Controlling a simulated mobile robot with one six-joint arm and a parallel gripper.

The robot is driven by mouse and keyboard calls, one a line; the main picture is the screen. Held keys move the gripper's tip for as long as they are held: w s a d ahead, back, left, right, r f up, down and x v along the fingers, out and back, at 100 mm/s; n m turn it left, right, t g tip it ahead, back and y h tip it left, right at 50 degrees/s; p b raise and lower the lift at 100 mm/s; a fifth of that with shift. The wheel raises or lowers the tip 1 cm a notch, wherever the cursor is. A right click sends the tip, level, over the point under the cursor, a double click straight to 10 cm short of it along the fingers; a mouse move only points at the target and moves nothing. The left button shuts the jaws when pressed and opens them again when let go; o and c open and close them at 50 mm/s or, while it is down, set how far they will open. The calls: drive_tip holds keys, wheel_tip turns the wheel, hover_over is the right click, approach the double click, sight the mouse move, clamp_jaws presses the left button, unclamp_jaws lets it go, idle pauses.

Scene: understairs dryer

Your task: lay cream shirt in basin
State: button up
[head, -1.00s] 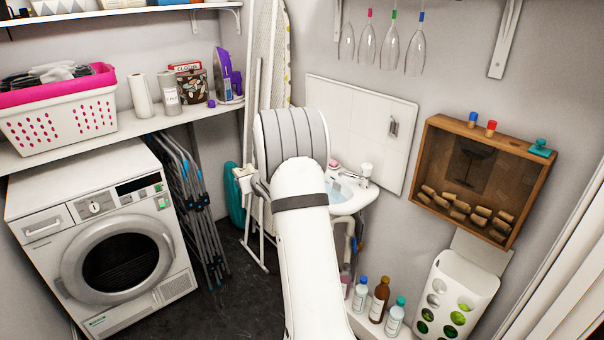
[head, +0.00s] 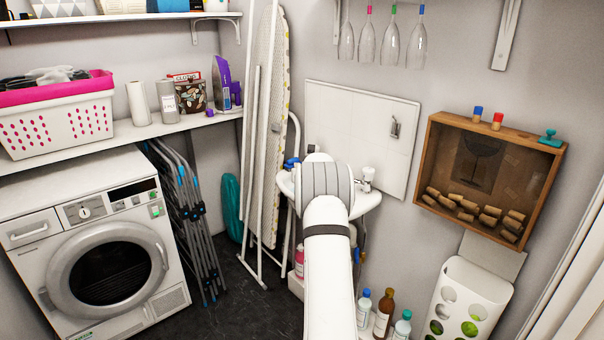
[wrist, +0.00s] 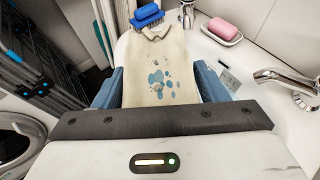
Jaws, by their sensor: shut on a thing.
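The cream shirt (wrist: 158,60) has blue blotches and a collar at its far end. It lies between the two blue fingers of my gripper (wrist: 158,88), which is shut on it. The shirt extends away from the gripper over the white basin (wrist: 262,57), with its collar close to a blue brush. I cannot tell whether the shirt touches the basin. In the head view the basin (head: 368,203) shows at its right side; my arm covers its middle, and hides the shirt and the gripper.
The blue brush (wrist: 147,16) sits at the basin's left rim. A pink soap (wrist: 222,28) on a dish and a chrome tap (wrist: 285,80) are at the back and right. An ironing board (head: 268,120) stands left of the basin. Bottles (head: 383,312) stand below it.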

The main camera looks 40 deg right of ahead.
wheel_tip(320, 180, down, 7)
drive_tip(key=b, duration=0.2)
drive_tip(key=shift+b, duration=0.3)
drive_tip(key=o, duration=1.1)
drive_tip(key=shift+o, duration=0.2)
drive_tip(key=shift+s, duration=0.1)
drive_tip(key=b+v, duration=0.1)
drive_tip(key=v, duration=0.6)
drive_tip(key=shift+s+a, duration=0.15)
drive_tip(key=shift+s, duration=0.1)
drive_tip(key=shift+r, duration=0.15)
